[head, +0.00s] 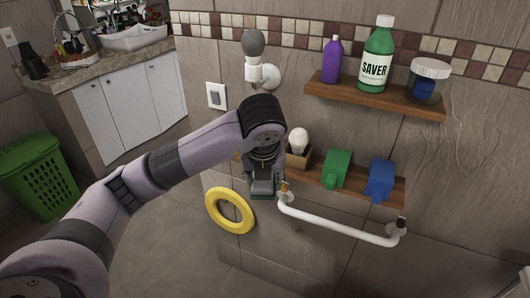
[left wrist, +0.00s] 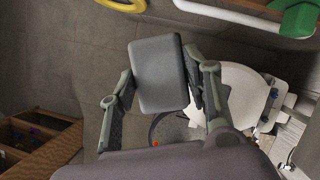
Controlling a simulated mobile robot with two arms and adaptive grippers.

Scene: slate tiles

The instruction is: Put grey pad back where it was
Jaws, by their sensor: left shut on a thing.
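The grey pad (left wrist: 160,73) is a dark grey block with rounded edges. In the left wrist view my left gripper (left wrist: 157,78) is shut on it, with one finger on each side. In the head view my left gripper (head: 262,186) is in front of the tiled wall, by the left end of the lower wooden shelf (head: 331,181). The pad is hard to tell from the fingers there. My left forearm and wrist hide part of the wall and the shelf's left end. My right gripper is in neither view.
A white rail (head: 335,227) runs below the lower shelf, close right of the gripper. A yellow ring (head: 230,211) is at lower left. The lower shelf holds a bulb in a box (head: 298,153), a green item (head: 338,168) and a blue item (head: 381,180). Bottles stand on the upper shelf (head: 375,96).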

